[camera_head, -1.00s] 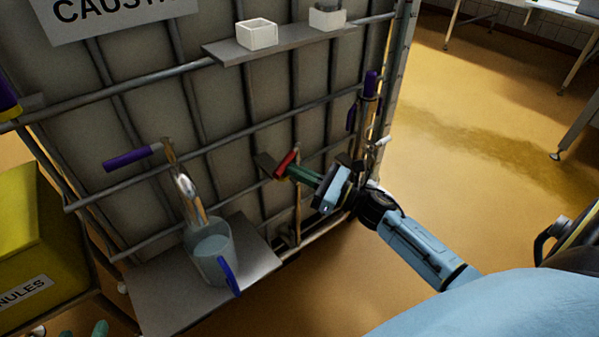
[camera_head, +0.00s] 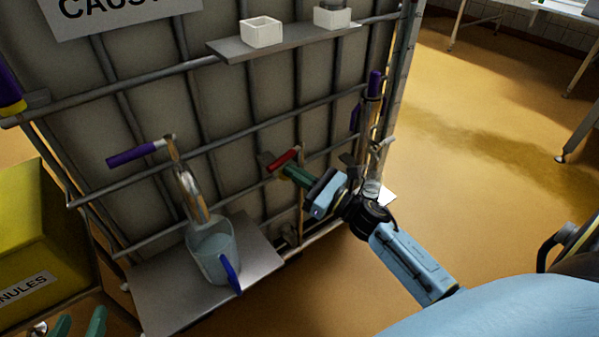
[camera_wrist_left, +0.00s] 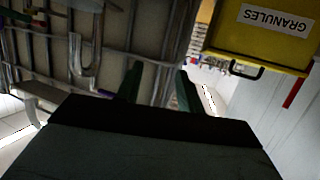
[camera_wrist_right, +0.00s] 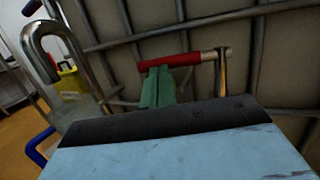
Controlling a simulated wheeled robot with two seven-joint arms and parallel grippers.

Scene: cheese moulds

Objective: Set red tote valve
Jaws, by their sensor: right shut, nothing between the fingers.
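The red valve handle (camera_head: 283,160) sits on the front of the caged tote, tilted up to the right. In the right wrist view the red handle (camera_wrist_right: 180,61) lies nearly level, its right end at a metal stem. My right gripper (camera_head: 290,171) is shut and empty, its green fingertips at the handle from below; they overlap its left part in the right wrist view (camera_wrist_right: 156,72). I cannot tell whether they touch. My left gripper (camera_head: 80,322) is low at the left, away from the valve; its fingers are apart in the left wrist view (camera_wrist_left: 160,88).
A purple-handled valve (camera_head: 135,153) has a curved spout above a clear jug (camera_head: 208,245) with a blue handle, on a metal shelf (camera_head: 165,297). A yellow granules bin (camera_head: 30,240) stands left.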

